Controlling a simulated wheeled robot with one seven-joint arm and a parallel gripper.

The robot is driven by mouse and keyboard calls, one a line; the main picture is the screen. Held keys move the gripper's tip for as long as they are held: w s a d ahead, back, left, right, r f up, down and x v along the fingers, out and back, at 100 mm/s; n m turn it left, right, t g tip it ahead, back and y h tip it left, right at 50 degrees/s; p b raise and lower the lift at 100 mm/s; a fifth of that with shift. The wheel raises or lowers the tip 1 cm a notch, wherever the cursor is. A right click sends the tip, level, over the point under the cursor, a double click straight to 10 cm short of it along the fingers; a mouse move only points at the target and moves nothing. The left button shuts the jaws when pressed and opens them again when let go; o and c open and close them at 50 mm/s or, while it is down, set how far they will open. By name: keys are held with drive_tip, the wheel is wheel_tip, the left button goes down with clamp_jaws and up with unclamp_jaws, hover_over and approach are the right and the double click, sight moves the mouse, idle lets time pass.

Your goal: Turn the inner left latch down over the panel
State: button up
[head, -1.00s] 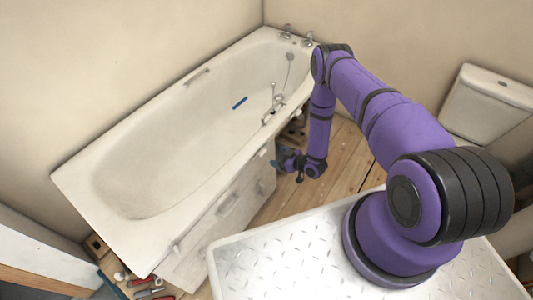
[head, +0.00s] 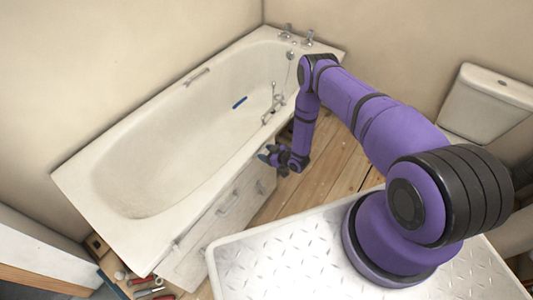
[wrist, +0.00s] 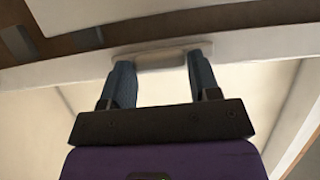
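The white panel (head: 203,238) stands along the front of the bathtub, below its rim. A pale handle-like piece (head: 228,203) shows on its front, and a small pale tab (head: 177,244) shows near its left end. My gripper (head: 268,154) is close to the panel's right end, just below the rim. In the wrist view, my gripper's two blue-grey fingers (wrist: 162,80) are apart. A pale rounded block (wrist: 160,59), possibly a latch, lies between and beyond their tips on a light rail. I cannot tell whether the fingers touch it, or which latch it is.
The white bathtub (head: 150,165) has taps at its far end and a blue object (head: 239,102) inside. Red-handled tools (head: 143,281) lie on the floor at the near left. Wooden floor (head: 325,160) is clear right of my gripper. A toilet (head: 487,105) stands at the right.

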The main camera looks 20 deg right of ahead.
drive_tip(key=c, duration=0.4)
drive_tip(key=shift+s+a+n+t+h, duration=0.2)
drive_tip(key=shift+n+t+h, duration=0.4)
drive_tip(key=shift+n, duration=0.6)
drive_tip(key=shift+s+a+f+n+t+h, duration=0.15)
drive_tip(key=shift+n+t+h, duration=0.45)
drive_tip(key=shift+n, duration=1)
drive_tip(key=shift+f+n+t+h, duration=0.25)
drive_tip(key=shift+n+t, duration=0.7)
drive_tip(key=shift+n, duration=0.65)
drive_tip(key=shift+s+a+f+n+t+h, duration=0.15)
drive_tip(key=shift+n+t+h, duration=0.45)
drive_tip(key=shift+n, duration=1)
drive_tip(key=shift+w+t, duration=0.1)
drive_tip(key=shift+t, duration=0.15)
